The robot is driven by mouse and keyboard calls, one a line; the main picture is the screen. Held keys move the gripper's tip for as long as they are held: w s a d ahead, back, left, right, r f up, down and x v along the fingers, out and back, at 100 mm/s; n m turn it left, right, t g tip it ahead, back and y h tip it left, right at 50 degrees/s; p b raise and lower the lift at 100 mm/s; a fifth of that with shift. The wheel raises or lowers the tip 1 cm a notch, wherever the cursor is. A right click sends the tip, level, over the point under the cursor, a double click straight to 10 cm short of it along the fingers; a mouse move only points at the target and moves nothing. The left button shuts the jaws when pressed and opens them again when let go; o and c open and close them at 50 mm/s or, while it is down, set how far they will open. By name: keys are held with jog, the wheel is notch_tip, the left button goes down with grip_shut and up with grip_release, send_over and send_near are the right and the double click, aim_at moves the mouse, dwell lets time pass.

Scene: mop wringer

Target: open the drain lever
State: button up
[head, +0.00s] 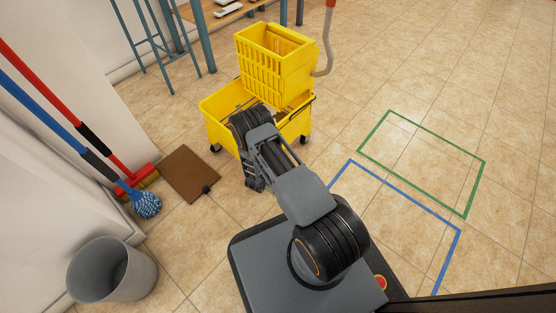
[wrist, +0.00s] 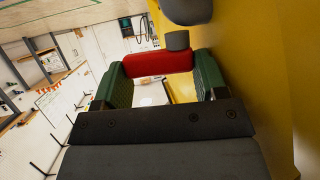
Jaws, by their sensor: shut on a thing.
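The yellow mop bucket (head: 222,106) stands on the tiled floor in the head view, with its yellow wringer (head: 276,60) on top. Its yellow wall (wrist: 262,60) fills the right side of the wrist view. The red drain lever (wrist: 158,63) lies across between the two green finger pads of my gripper (wrist: 161,75), and they are shut on it, close beside the bucket wall. A grey round part (wrist: 178,40) sits at the lever's edge. In the head view my arm hides the lever and most of my gripper.
A red broom (head: 142,176) and a blue mop (head: 146,205) lean at the left wall. Green and blue outlines mark clear floor at right. A blue-grey stool (head: 152,45) stands behind.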

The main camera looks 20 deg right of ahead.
jog(key=shift+g, duration=0.3)
jog(key=o, duration=0.9)
jog(key=shift+o, duration=0.2)
jog(key=shift+a, duration=0.1)
jog(key=p+v, duration=0.5)
jog(key=v, duration=0.8)
jog(key=shift+s+a, duration=0.25)
jog(key=shift+a, duration=0.1)
